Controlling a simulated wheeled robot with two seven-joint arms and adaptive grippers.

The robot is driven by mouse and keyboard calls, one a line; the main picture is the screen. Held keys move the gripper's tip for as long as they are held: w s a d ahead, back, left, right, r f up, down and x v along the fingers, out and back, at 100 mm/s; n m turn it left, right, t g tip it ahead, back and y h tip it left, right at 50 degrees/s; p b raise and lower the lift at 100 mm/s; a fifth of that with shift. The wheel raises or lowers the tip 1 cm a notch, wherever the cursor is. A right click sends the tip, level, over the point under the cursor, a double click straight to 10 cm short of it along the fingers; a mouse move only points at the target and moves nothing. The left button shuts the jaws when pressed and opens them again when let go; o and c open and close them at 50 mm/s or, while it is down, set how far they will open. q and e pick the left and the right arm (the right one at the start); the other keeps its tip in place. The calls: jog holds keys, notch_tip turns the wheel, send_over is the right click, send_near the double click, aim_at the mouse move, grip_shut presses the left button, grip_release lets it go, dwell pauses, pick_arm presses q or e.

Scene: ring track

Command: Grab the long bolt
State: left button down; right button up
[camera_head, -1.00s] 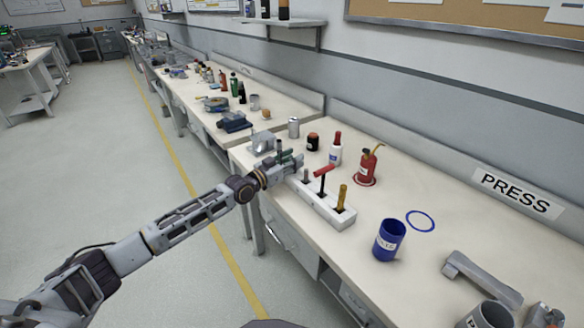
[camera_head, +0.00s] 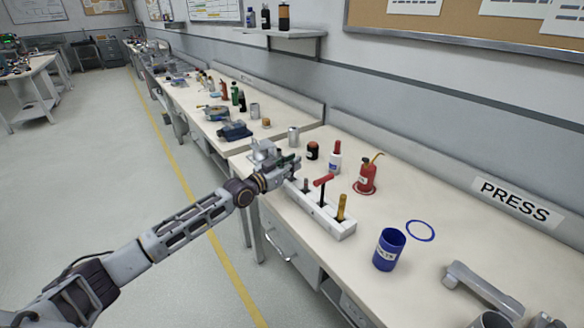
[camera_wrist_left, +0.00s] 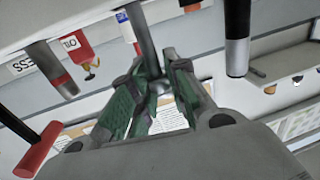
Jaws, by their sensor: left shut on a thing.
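My left gripper (camera_head: 288,163) is at the far left end of a white rack (camera_head: 330,222) on the workbench. In the left wrist view its green-padded fingers (camera_wrist_left: 155,88) are shut on a plain grey rod, the long bolt (camera_wrist_left: 147,42). Whether the bolt's lower end is still in the rack is hard to tell. The rack also holds a short grey bolt (camera_head: 305,185), a red T-handled tool (camera_head: 322,182) and a yellow-handled tool (camera_head: 341,207). My right gripper is not in view.
Behind the rack stand a dark jar (camera_head: 312,151), a white bottle with a red cap (camera_head: 335,160) and a red oil can (camera_head: 367,177). A blue cup (camera_head: 389,250) is to the right, near a blue ring mark (camera_head: 420,231). Bench space between them is clear.

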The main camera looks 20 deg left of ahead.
pick_arm(q)
notch_tip(320, 180, up, 8)
jog(key=shift+f+p, duration=0.1)
jog(key=shift+p, duration=0.55)
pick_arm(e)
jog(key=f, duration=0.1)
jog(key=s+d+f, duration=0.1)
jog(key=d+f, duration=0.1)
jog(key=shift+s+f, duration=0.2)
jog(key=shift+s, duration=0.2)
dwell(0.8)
